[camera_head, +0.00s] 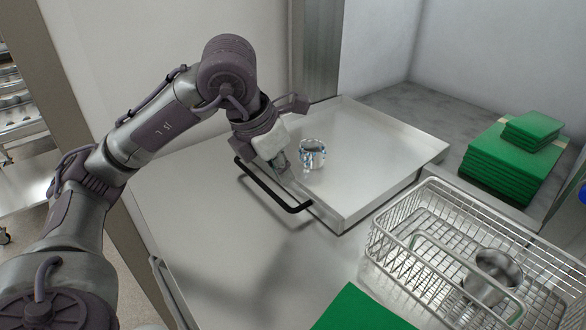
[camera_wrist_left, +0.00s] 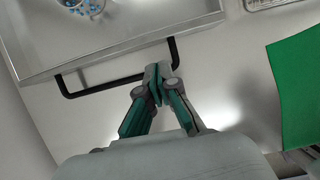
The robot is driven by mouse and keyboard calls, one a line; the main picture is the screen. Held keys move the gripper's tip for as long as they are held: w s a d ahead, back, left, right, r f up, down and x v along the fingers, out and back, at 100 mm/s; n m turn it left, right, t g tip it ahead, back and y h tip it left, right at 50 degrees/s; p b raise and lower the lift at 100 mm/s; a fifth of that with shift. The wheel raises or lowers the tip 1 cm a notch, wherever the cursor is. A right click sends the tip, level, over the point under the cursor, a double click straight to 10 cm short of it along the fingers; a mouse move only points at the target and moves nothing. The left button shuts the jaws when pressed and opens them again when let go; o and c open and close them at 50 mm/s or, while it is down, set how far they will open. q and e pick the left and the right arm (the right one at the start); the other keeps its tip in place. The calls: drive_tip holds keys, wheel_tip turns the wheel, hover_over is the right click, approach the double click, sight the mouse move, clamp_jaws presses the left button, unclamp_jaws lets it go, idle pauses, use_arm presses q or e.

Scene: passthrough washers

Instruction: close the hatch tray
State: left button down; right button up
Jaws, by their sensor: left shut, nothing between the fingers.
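The hatch tray (camera_head: 375,150) is a shallow metal tray extending over the steel counter, with a black bar handle (camera_head: 272,192) on its near side. A shiny metal cup (camera_head: 312,154) stands in it, and blue bits in the cup show in the left wrist view (camera_wrist_left: 84,8). My left gripper (camera_head: 281,165) is at the tray's near edge by the handle. In the left wrist view its fingers (camera_wrist_left: 157,85) are shut and empty, with the tips beside or over the handle bar (camera_wrist_left: 115,80). Contact is unclear. My right gripper is out of view.
A wire basket (camera_head: 400,240) holding a metal cup (camera_head: 492,275) stands right of the tray. Green cloths (camera_head: 512,160) are stacked at the back right, and another green piece (camera_head: 360,310) lies in front. The counter (camera_head: 210,215) left of the handle is clear.

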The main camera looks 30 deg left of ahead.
sight(295, 195)
use_arm(q)
drive_tip(key=p+x, duration=0.1)
drive_tip(key=x, duration=0.6)
drive_tip(key=shift+p, duration=0.35)
drive_tip(key=shift+f, duration=0.45)
drive_tip(key=shift+w, duration=0.2)
